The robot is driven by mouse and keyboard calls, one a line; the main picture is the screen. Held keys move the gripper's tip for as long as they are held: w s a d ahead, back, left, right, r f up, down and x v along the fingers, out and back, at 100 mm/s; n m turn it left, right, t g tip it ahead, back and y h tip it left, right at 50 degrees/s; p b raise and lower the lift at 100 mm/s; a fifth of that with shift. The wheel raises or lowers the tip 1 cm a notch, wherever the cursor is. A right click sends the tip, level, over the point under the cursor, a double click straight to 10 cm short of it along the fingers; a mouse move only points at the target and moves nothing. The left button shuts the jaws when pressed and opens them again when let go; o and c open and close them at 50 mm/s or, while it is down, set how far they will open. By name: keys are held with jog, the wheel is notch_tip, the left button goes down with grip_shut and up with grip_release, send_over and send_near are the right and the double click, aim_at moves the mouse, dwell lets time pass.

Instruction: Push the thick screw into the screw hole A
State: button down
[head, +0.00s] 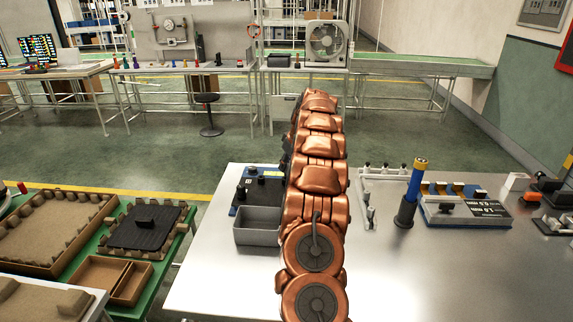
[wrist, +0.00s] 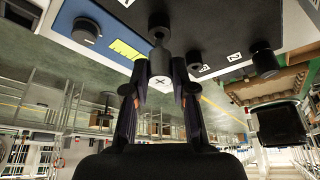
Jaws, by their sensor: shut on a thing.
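In the wrist view my gripper (wrist: 161,72) is shut on a grey screw (wrist: 159,62), with its cross-marked head facing the camera. The screw's far end points toward a black post (wrist: 160,24) on a dark plate (wrist: 216,38). I cannot tell whether the screw touches the post or enters a hole. Screw hole A cannot be made out. In the head view the dark plate (head: 265,187) on a blue base lies just left of my copper arm, which hides my gripper and the screw.
A grey bin (head: 257,228) stands in front of the plate on the metal table (head: 210,270). Right of my arm are a white bracket (head: 370,205), a black holder with a blue-and-yellow tool (head: 413,185) and a blue device (head: 465,208). Another black post (wrist: 263,60) stands on the plate.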

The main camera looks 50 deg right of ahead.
jog(key=shift+f+b, duration=0.55)
jog(key=shift+f, duration=0.35)
jog(key=c, duration=0.9)
grip_release()
jog(key=shift+o, duration=0.2)
jog(key=shift+r, duration=0.15)
jog(key=shift+v, duration=2.9)
jog(key=v, duration=1.2)
